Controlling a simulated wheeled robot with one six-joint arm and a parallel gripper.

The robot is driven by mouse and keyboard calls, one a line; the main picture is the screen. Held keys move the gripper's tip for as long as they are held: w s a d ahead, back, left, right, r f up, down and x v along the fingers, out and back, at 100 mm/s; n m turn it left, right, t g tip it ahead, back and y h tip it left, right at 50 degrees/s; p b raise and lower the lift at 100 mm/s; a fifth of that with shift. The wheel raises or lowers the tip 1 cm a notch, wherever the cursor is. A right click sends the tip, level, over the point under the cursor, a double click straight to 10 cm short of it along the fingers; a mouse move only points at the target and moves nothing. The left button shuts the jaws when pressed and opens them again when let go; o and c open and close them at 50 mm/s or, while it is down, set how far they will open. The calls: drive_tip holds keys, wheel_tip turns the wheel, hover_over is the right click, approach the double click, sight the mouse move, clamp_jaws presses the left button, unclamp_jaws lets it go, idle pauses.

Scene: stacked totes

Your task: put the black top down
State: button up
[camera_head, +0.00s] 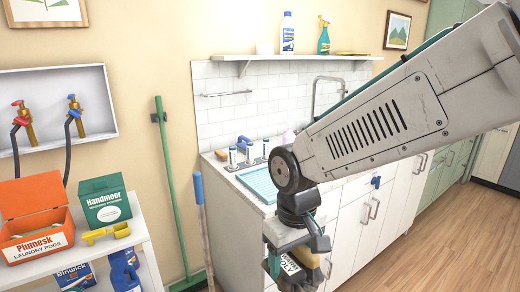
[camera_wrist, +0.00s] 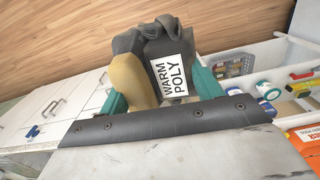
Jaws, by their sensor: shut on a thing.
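The black top is a dark grey-black cloth bundle with a white label reading "WARM POLY"; it shows in the wrist view (camera_wrist: 150,43) between the teal fingers of my gripper (camera_wrist: 160,88). A tan rounded part (camera_wrist: 128,78) lies against the bundle's left side; I cannot tell whether it belongs to the top. In the head view my gripper (camera_head: 296,258) points down in front of the white cabinets, shut on the bundle. The label of the black top (camera_head: 290,272) shows there at the bottom edge, and the rest is cut off or hidden. The bundle hangs above the wooden floor.
A white shelf unit (camera_head: 150,238) at left holds an orange laundry pods box (camera_head: 35,220), a green Handmoor box (camera_head: 105,200) and a yellow object (camera_head: 106,232). A sink counter (camera_head: 236,174) with a blue tray (camera_head: 260,184) stands behind my arm. Wooden floor (camera_head: 455,225) at right is clear.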

drive_tip(key=w+d+f+m, duration=0.25)
drive_tip(key=w+f, duration=0.35)
drive_tip(key=w, duration=0.5)
drive_tip(key=w+d+f+m, duration=0.2)
drive_tip(key=w+d+f, duration=0.1)
drive_tip(key=d+f, duration=0.5)
drive_tip(key=w+d+f+m, duration=0.1)
drive_tip(key=w+d+f, duration=0.3)
drive_tip(key=d+f, duration=0.4)
drive_tip(key=shift+d+f+m, duration=0.25)
drive_tip(key=shift+d+m, duration=0.1)
drive_tip(key=shift+d, duration=0.55)
